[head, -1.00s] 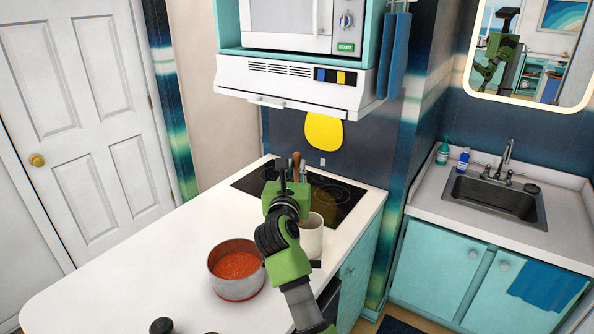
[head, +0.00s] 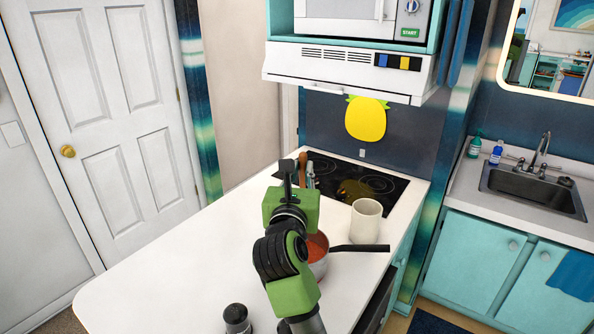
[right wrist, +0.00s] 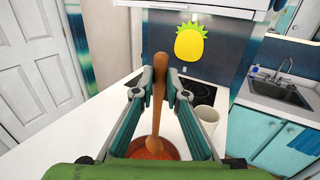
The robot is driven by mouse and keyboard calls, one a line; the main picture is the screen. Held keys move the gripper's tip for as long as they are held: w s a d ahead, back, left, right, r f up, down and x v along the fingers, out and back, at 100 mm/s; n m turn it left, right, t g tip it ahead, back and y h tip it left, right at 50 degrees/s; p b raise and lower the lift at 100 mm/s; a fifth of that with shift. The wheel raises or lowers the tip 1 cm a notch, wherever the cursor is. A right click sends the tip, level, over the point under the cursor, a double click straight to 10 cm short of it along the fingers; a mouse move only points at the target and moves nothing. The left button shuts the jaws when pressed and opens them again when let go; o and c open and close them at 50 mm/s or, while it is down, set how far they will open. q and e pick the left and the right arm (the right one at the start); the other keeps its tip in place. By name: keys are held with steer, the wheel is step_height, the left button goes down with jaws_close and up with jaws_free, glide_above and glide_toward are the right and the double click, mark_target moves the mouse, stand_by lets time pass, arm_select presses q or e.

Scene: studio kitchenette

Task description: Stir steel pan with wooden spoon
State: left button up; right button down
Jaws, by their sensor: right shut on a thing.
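My right gripper (head: 301,177) is shut on the wooden spoon (right wrist: 159,85), which it holds upright. The spoon's top also shows between the fingers in the head view (head: 303,163). The steel pan (head: 320,268) holds red sauce and stands on the white counter, partly hidden behind my right arm. Its dark handle points right. In the right wrist view the spoon's lower end overlaps the sauce in the pan (right wrist: 168,150); I cannot tell how deep it reaches. My left gripper is not in view.
A cream crock (head: 366,222) stands just right of the pan, near the black cooktop (head: 385,186). A dark-topped object (head: 237,318) stands at the counter's front. The range hood (head: 345,82) hangs above the cooktop. The counter's left side (head: 170,265) is clear.

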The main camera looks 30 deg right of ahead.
mark_target(300, 185)
steer(key=shift+w+f+b, duration=0.1)
steer(key=shift+f+b, duration=0.5)
steer(key=shift+f, duration=0.3)
steer(key=f+b, duration=0.2)
steer(key=f, duration=0.1)
steer(key=shift+w+a+f+b, duration=0.1)
steer(key=shift+a+f+b, duration=0.05)
steer(key=shift+a+b, duration=0.2)
arm_select(q)
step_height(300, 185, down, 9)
steer(key=b, duration=0.4)
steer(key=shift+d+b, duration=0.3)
arm_select(e)
step_height(300, 185, down, 6)
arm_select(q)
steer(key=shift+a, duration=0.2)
arm_select(e)
steer(key=shift+d, duration=0.1)
